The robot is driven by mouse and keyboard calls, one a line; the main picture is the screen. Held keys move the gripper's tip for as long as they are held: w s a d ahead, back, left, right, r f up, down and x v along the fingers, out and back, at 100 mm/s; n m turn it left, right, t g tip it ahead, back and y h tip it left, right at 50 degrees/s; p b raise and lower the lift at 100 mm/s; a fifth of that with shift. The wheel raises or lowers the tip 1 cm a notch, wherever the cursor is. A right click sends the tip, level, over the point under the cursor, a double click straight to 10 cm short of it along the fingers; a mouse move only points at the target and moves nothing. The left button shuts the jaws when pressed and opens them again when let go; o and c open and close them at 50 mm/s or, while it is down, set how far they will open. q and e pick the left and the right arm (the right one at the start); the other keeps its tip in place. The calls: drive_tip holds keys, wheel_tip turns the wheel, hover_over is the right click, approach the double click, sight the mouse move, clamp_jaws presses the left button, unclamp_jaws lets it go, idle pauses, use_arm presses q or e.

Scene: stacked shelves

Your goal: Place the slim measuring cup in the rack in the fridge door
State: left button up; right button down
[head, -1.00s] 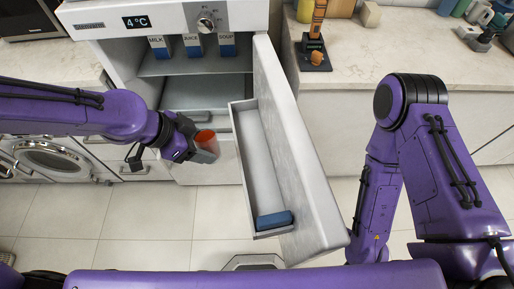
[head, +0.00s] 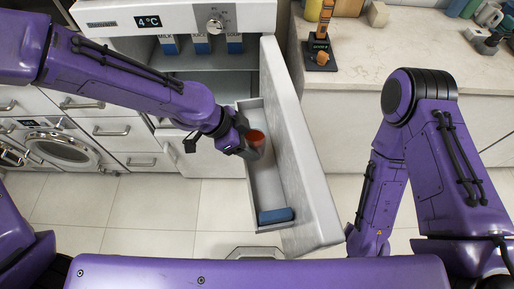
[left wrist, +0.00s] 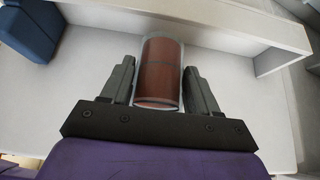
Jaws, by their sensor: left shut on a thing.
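The slim measuring cup (head: 256,140) is a clear cylinder with red-brown contents. My left gripper (head: 247,145) is shut on it. In the left wrist view the cup (left wrist: 160,72) stands between the two fingers of the gripper (left wrist: 160,88). The cup is over the upper middle part of the fridge door rack (head: 266,188), a long pale tray on the inside of the open door (head: 296,150). I cannot tell whether the cup's base touches the rack floor. The right gripper is not in view; only my right arm shows.
A blue box (head: 276,215) lies at the near end of the rack, and it shows at upper left in the left wrist view (left wrist: 32,28). Blue-and-white cartons (head: 202,45) stand inside the fridge. The rack between cup and box is clear.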

use_arm(q)
drive_tip(key=x, duration=0.3)
drive_tip(key=shift+w+d, duration=0.15)
drive_tip(key=shift+w, duration=0.15)
wheel_tip(320, 180, down, 3)
drive_tip(key=shift+d+p, duration=0.1)
drive_tip(key=shift+p, duration=0.75)
drive_tip(key=shift+f, duration=0.2)
drive_tip(key=shift+f, duration=0.15)
drive_tip(key=o, duration=1.4)
